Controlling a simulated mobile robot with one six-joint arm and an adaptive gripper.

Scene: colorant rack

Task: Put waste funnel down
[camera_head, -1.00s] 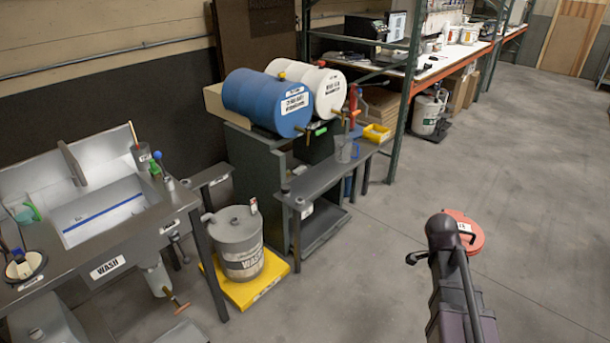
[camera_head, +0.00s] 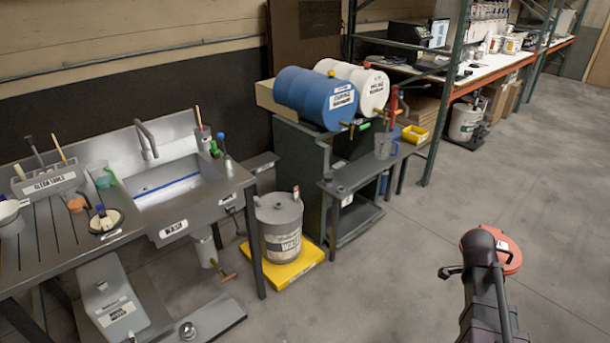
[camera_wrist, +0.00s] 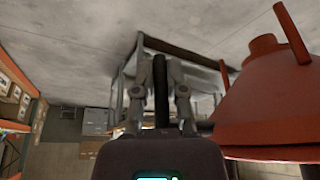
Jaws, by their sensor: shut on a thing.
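The red waste funnel (camera_head: 511,258) shows in the head view at the right, partly behind my arm, with a white label on its top. In the wrist view the red funnel (camera_wrist: 270,100) fills the right side, close to my gripper. My gripper (camera_wrist: 161,70) is shut on a dark bar between its fingers, which appears to be the funnel's handle. The join between bar and funnel is hidden. The funnel is held out over the floor. In the head view my fingers are hidden behind the arm.
A grey waste drum (camera_head: 278,218) stands on a yellow base (camera_head: 308,263) between the wash sink (camera_head: 168,183) and a dark side table (camera_head: 345,180). Blue (camera_head: 312,97) and white (camera_head: 372,90) drums lie on a stand. Green rack posts (camera_head: 446,110) rise beyond. Open floor lies at right.

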